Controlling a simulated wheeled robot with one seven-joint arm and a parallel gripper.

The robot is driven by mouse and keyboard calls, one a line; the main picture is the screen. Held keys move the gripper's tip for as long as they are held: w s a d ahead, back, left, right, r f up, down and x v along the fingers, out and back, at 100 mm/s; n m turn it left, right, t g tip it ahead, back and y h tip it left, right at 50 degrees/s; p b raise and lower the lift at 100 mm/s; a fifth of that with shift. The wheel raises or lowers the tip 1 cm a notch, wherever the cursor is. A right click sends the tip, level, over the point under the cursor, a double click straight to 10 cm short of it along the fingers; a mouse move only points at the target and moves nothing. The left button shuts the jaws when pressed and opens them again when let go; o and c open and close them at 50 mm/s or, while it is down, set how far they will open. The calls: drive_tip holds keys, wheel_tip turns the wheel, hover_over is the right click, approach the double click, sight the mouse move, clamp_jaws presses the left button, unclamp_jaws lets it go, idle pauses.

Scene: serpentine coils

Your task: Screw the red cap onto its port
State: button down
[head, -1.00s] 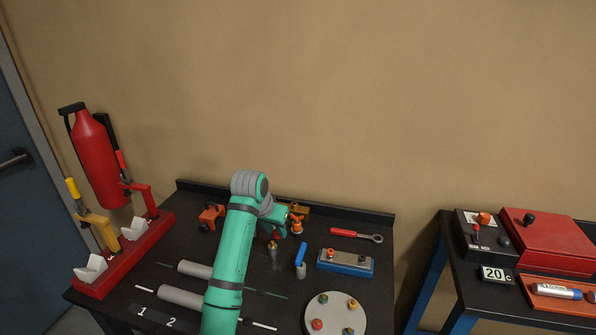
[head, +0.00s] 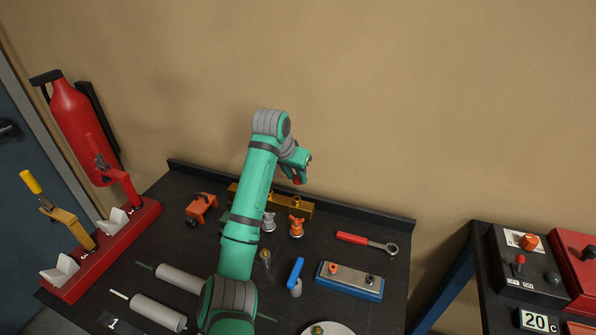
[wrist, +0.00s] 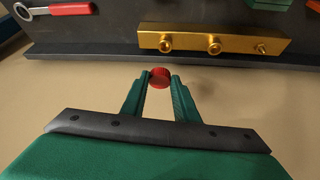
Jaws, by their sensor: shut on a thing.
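My gripper (head: 300,170) is raised above the back of the bench, in front of the wall. It is shut on the red cap (wrist: 159,78), which sits between the fingertips in the wrist view (wrist: 160,77). In the head view the red cap (head: 298,180) shows only as a small red patch under my gripper. The brass bar (wrist: 230,42) shows in the wrist view with two round ports, at left (wrist: 165,43) and middle (wrist: 214,45), and a thinner stub at right. The cap is apart from the bar. In the head view my arm hides part of the bar (head: 300,207).
An orange winged fitting (head: 296,228) and a grey one (head: 268,222) stand before the bar. A red-handled wrench (head: 365,242), a blue block (head: 350,280), a blue-handled tool (head: 296,272) and an orange clamp (head: 200,207) lie around. Red stand (head: 145,215) at left.

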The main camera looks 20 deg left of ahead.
sight(296, 199)
drive_tip(key=shift+a+f, duration=0.15)
drive_tip(key=shift+f, duration=0.15)
drive_tip(key=shift+s+f, duration=0.2)
drive_tip(key=shift+s, duration=0.05)
drive_tip(key=f, duration=0.2)
drive_tip(key=shift+s+a+f, duration=0.2)
drive_tip(key=shift+s+f, duration=0.1)
drive_tip(key=shift+f, duration=0.1)
drive_tip(key=shift+w+d+f, duration=0.15)
drive_tip(key=shift+f, duration=0.2)
drive_tip(key=shift+f, duration=0.4)
drive_tip(key=shift+f, duration=0.7)
drive_tip(key=shift+f, duration=0.55)
